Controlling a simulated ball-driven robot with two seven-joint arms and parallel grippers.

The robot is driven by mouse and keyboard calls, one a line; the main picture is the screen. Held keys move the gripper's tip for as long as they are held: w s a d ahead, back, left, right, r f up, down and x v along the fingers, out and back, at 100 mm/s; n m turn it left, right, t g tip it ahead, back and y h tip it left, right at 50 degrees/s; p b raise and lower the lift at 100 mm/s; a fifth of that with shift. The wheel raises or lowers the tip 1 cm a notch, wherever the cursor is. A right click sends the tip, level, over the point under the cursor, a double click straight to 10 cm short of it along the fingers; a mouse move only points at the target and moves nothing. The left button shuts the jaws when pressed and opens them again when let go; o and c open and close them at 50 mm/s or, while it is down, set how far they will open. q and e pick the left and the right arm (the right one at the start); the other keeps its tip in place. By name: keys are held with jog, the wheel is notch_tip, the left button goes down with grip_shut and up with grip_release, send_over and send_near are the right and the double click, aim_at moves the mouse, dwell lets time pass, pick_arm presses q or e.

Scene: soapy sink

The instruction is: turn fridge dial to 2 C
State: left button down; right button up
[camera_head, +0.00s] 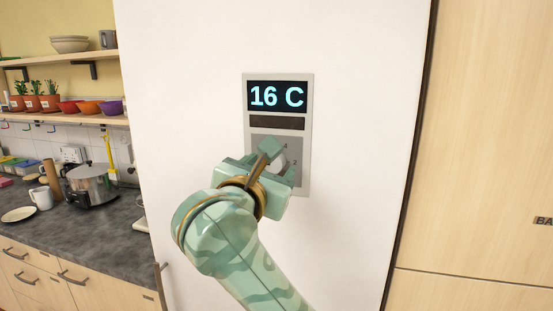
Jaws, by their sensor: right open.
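The fridge control panel (249,128) is a grey upright plate on the white fridge front (355,130). Its display (277,96) reads 16 C in light blue. Below a dark strip (277,123) is a square dial area (290,143) with small numbers, of which a 2 shows at its right. My right gripper (274,152) is in front of this area, with its fingers apart at the dial. The gripper hides most of the dial, and I cannot tell whether the fingers touch it. My left gripper is not in view.
At left is a dark counter (85,236) with a steel pot (91,185), a white mug (41,197) and a plate (19,214). Shelves above hold bowls and potted plants (33,100). Wooden cabinet doors (490,130) stand right of the fridge. The fridge front around the panel is clear.

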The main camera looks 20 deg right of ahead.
jog(key=shift+w+d, duration=0.35)
jog(key=shift+w, duration=0.15)
jog(key=shift+s, duration=0.1)
jog(key=c, duration=1)
